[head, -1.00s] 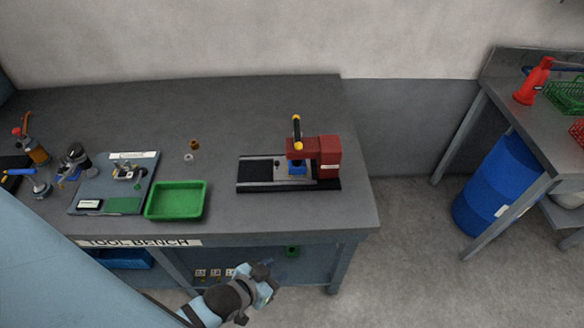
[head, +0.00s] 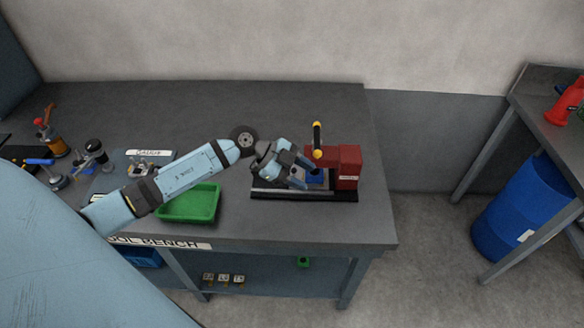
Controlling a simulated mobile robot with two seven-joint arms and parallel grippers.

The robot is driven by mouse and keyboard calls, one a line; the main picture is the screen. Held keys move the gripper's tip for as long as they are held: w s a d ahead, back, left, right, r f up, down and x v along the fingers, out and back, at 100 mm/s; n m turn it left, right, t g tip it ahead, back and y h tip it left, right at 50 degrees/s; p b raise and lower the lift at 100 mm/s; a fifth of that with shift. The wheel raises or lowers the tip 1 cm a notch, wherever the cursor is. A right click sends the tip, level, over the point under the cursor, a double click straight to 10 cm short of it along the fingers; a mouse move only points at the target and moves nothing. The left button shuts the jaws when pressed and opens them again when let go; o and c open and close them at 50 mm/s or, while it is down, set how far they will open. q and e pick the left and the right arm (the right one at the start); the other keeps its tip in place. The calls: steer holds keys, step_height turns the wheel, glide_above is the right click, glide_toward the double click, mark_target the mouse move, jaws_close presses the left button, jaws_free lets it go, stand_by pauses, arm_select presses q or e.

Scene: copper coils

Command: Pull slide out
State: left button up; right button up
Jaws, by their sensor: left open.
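A red press (head: 346,168) with a black and yellow handle (head: 317,140) stands on a black base (head: 305,195) with a pale track, near the bench's right end. A blue block (head: 316,180) sits under the press head. My left gripper (head: 308,175) is over the track at the left side of the press, with its fingers open and close to the blue block. I cannot tell whether they touch it. My gripper and wrist hide much of the track's left part. My right gripper is not in view.
A green tray (head: 190,205) lies left of the base, partly under my left arm. A gauge plate (head: 125,165) and several tools stand further left. The bench top (head: 300,105) behind the press is clear. A blue barrel (head: 520,210) stands off to the right.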

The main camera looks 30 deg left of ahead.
mark_target(293, 169)
arm_select(q)
steer(key=w+a+r+n+g+y, duration=0.1)
steer(key=w+a+n+y, duration=0.35)
steer(key=a, duration=0.85)
steer(key=w+d+f+y, duration=0.1)
steer(key=f, duration=0.3)
steer(key=w+d+f, duration=0.1)
steer(key=f, duration=0.3)
steer(key=w+d+f+m+y, duration=0.1)
steer(key=w+d+f, duration=0.1)
steer(key=f, duration=0.2)
steer(key=shift+y+p, duration=0.35)
steer(key=shift+p, duration=0.05)
steer(key=shift+c, duration=0.4)
jaws_close()
